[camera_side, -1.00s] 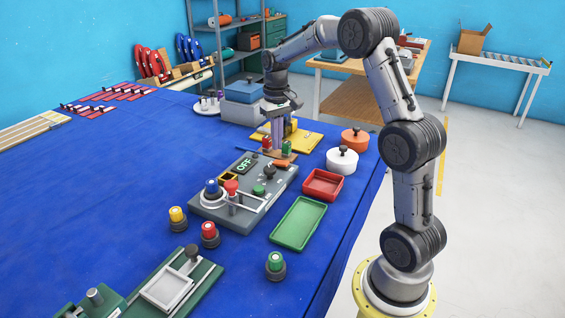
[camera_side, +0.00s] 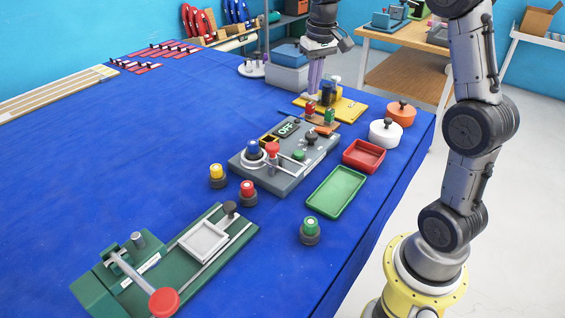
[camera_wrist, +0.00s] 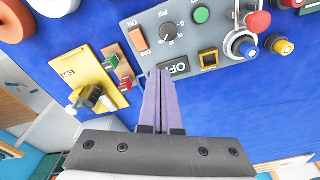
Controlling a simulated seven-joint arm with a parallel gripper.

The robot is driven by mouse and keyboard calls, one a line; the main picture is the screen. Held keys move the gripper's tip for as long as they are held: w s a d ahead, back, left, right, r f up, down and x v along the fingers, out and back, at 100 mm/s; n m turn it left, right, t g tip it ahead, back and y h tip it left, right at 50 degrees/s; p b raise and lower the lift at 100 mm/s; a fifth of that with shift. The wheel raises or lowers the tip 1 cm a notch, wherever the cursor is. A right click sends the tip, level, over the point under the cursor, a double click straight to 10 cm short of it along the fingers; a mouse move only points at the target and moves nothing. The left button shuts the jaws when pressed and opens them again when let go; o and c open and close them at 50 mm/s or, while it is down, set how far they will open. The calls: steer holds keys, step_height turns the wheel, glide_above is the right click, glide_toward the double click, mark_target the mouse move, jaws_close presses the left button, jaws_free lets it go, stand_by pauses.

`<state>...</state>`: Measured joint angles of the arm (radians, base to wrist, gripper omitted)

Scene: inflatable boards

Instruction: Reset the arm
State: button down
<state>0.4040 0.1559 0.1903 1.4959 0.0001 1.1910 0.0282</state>
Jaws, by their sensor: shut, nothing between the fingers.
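My gripper (camera_side: 314,92) points down with its two pale purple fingers together and nothing between them. In the side view its tips show just above and behind the small block with red and green buttons (camera_side: 321,116), by the yellow plate (camera_side: 350,113). In the wrist view my gripper (camera_wrist: 160,75) has its fingertips in front of the grey control panel (camera_wrist: 145,28), near its OFF display (camera_wrist: 173,69). The fingers look apart from everything. My upper arm is cut off by the top of the side view.
A green tray (camera_side: 336,191), red tray (camera_side: 363,156), white pot (camera_side: 385,133) and orange pot (camera_side: 401,113) stand right of the panel. Loose button units (camera_side: 248,194) and a green fixture (camera_side: 205,242) stand in front. The blue table's left side (camera_side: 110,150) is largely clear.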

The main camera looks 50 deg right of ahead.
steer(key=s+a+r+n+t, duration=0.3)
steer(key=s+a+r, duration=0.4)
steer(key=s+a, duration=0.55)
steer(key=s+a+f+n+t, duration=0.1)
steer(key=s+a+f+n, duration=0.1)
steer(key=s+a+f, duration=0.2)
steer(key=s+f, duration=0.3)
steer(key=s, duration=0.4)
steer(key=shift+a+f+t, duration=0.2)
steer(key=shift+f+t, duration=0.1)
steer(key=shift+f, duration=0.1)
